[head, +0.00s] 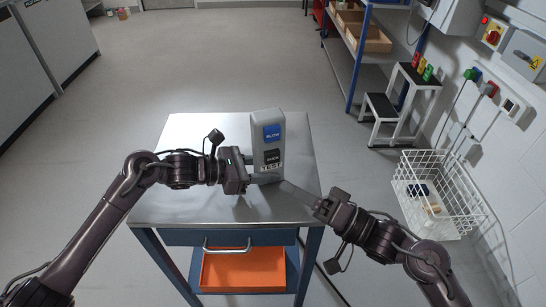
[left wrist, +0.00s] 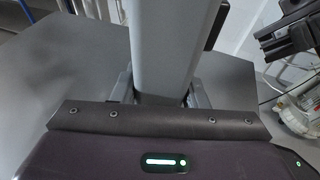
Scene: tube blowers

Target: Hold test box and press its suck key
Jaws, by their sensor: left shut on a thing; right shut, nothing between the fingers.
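The grey test box (head: 269,124) stands upright on the metal table. Its face has a blue BLOW key (head: 272,133), a dark key below it (head: 272,156) whose small label I read as SUCK, and a TEST label (head: 270,168). My left gripper (head: 255,173) is shut on the lower part of the box from the left. The left wrist view shows the box (left wrist: 168,50) between its fingers. My right gripper (head: 284,183) is shut and empty, its fingertips low and close to the box's right side; I cannot tell whether they touch it.
The metal table top (head: 190,130) is clear around the box. An orange bin (head: 243,270) sits on the shelf below. A white wire basket (head: 440,195), a step stool (head: 400,103) and a blue shelf rack (head: 362,60) stand to the right.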

